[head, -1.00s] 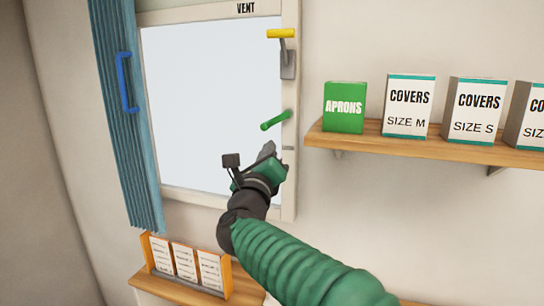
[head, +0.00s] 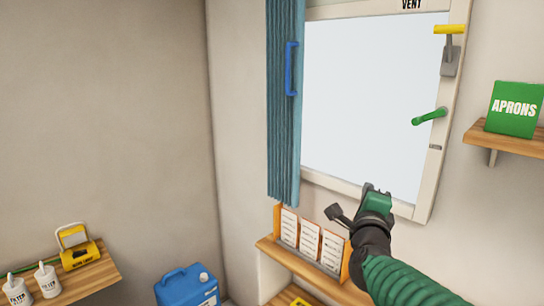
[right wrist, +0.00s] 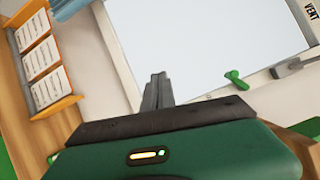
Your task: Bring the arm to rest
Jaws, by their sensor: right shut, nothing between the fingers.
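My right gripper (head: 374,190) is in front of the lower part of the window in the head view, with its green arm coming in from the bottom right. Its fingers are together and hold nothing; they also show shut in the right wrist view (right wrist: 158,92). The window (head: 375,105) has a white frame, a green handle (head: 429,117) and a yellow-topped lever (head: 449,45) on its right side. The gripper is apart from the green handle, below and to the left of it. My left gripper is not in view.
A blue curtain (head: 284,120) with a blue handle hangs left of the window. An orange card rack (head: 346,262) stands on a wooden shelf just left of my right arm. A green aprons box (head: 514,109) stands on the right shelf. A blue jerrycan (head: 186,288) is at the bottom.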

